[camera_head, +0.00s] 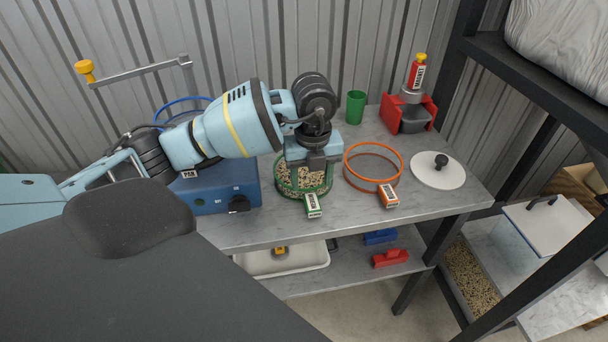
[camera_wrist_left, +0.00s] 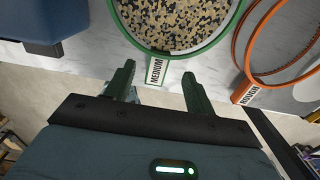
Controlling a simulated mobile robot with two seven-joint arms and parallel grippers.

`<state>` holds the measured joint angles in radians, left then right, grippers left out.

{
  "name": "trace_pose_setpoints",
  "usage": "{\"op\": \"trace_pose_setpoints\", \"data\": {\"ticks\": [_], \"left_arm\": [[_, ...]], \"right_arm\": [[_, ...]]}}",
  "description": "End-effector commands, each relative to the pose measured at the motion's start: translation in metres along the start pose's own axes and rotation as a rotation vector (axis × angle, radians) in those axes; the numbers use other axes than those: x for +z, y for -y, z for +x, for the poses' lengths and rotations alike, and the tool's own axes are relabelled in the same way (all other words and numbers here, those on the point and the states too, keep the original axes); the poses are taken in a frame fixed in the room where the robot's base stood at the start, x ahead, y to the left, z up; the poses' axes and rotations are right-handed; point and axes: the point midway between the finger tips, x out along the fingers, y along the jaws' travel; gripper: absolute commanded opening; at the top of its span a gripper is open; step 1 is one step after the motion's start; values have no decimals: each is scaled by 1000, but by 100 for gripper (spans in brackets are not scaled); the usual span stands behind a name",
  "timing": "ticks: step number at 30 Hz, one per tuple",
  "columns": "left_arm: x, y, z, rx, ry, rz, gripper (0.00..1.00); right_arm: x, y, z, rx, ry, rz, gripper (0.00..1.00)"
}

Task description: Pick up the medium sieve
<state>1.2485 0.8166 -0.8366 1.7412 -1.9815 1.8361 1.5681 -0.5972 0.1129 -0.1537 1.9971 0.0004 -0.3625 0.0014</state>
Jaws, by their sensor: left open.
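The medium sieve (camera_head: 287,190) is a round green-rimmed sieve on the grey bench, filled with mixed tan and dark grains. It also shows at the top of the left wrist view (camera_wrist_left: 130,38), where its tab (camera_wrist_left: 157,71) reads MEDIUM. My left gripper (camera_head: 311,187) is above the sieve's near side and hides part of it in the head view. In the left wrist view its two dark green fingers (camera_wrist_left: 160,88) are apart, on either side of the tab, with nothing clasped. I cannot tell its height over the tab. My right gripper is not in view.
An orange sieve (camera_head: 401,164), labelled ROUGH, lies right of the medium sieve. A blue box (camera_head: 225,196) stands close on the left. A green cup (camera_head: 355,106), a red stand (camera_head: 391,112) and a white lid (camera_head: 425,176) are further off. A black shelf post rises at right.

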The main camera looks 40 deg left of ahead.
Motion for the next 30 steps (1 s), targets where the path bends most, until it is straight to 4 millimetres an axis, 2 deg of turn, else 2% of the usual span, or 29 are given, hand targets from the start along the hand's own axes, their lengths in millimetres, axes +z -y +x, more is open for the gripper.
{"op": "trace_pose_setpoints", "data": {"ticks": [12,21,30], "left_arm": [[-2,-2,47,0,-1,0,55],[-2,-1,51,-2,-1,1,55],[-2,-1,51,-2,0,1,15]], "right_arm": [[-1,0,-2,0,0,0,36],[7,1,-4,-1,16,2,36],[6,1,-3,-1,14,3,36]]}}
